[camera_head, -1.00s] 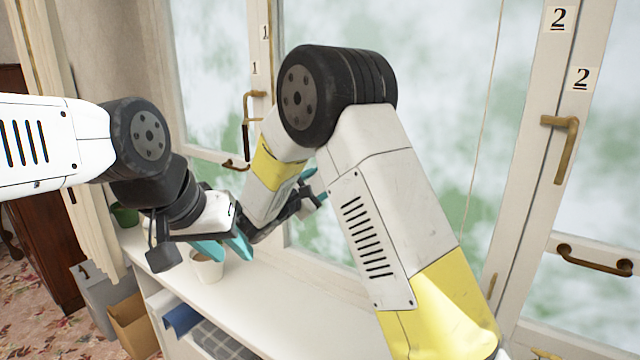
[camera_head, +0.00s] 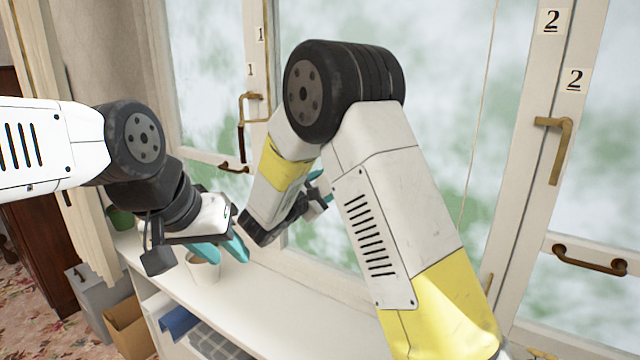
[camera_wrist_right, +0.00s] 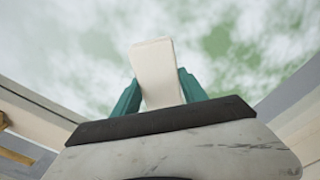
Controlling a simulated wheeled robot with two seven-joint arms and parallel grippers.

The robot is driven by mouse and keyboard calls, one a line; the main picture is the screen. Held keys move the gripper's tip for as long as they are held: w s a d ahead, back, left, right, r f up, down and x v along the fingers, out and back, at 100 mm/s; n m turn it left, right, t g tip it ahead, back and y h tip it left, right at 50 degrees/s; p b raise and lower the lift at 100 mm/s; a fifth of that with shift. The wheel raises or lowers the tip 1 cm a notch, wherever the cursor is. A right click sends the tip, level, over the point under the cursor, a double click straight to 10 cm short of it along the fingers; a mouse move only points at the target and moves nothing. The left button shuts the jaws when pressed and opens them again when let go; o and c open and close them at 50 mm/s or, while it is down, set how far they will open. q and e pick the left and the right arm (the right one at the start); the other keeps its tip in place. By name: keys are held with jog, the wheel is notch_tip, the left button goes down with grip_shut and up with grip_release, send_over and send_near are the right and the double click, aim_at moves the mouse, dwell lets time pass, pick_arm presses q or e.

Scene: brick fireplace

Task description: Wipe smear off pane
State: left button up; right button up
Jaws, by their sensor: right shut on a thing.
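The window pane (camera_head: 435,90) fills the middle of the head view, behind my right arm. It looks cloudy white and green; I cannot pick out a separate smear. My right gripper (camera_head: 320,188) is near the pane, mostly hidden behind its own forearm. In the right wrist view, its teal fingers (camera_wrist_right: 157,92) are shut on a flat off-white block (camera_wrist_right: 156,62), which points toward the pane. I cannot tell whether the block touches the glass. My left gripper (camera_head: 228,250) is empty above the sill, with its teal fingers slightly apart.
A white pot (camera_head: 205,274) stands on the white sill (camera_head: 290,305) just below my left gripper. Brass handles (camera_head: 556,150) and (camera_head: 243,125) stick out from the window frames. A grey box (camera_head: 90,295) and a cardboard box (camera_head: 128,330) are at lower left.

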jog(key=shift+s+d, duration=0.45)
jog(key=shift+d, duration=0.4)
jog(key=shift+w+a+r, duration=0.1)
jog(key=shift+w+a, duration=1.15)
jog(key=shift+a, duration=0.3)
jog(key=shift+s+a, duration=0.1)
jog(key=shift+v, duration=2.9)
jog(key=shift+s+a, duration=0.1)
jog(key=v, duration=0.2)
jog(key=shift+s+a, duration=0.2)
jog(key=shift+s, duration=0.15)
